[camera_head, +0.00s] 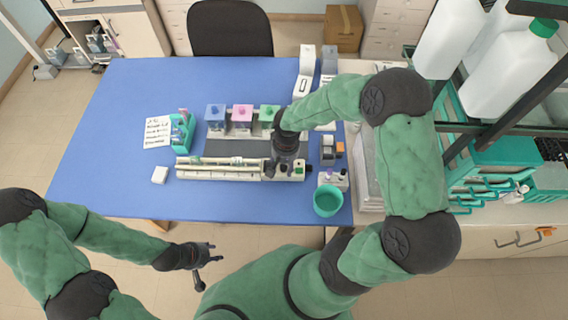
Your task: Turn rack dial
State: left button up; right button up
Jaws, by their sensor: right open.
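The long white staining rack (225,172) lies across the blue table near its front edge, with rods along its top and a control block (299,172) at its right end. My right gripper (284,172) is open and points down over the right part of the rack, by the control block. Its fingers cover that part, so I cannot make out the dial or tell whether they touch it. My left gripper (207,264) is empty, with its fingers apart, in front of the table and off its edge.
Jars with blue (215,117), pink (242,117) and green lids stand behind the rack. A green bowl (327,201) sits at the table's front right corner. A teal holder (182,132) and a note (158,132) lie left. The table's left side is clear.

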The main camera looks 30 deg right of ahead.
grip_shut()
jog(key=shift+n, duration=0.4)
jog(key=n, duration=0.3)
jog(key=shift+n, duration=0.4)
jog(key=n+p, duration=0.1)
jog(key=n, duration=0.4)
jog(key=shift+p, duration=0.3)
jog(key=n+p, duration=0.1)
jog(key=n, duration=0.4)
jog(key=shift+r+n+g+p, duration=0.1)
jog(key=shift+n+g+p, duration=0.2)
jog(key=shift+n+p, duration=0.1)
jog(key=n+p, duration=0.1)
jog(key=n, duration=0.3)
jog(key=shift+w, duration=0.1)
jog(key=shift+n, duration=0.4)
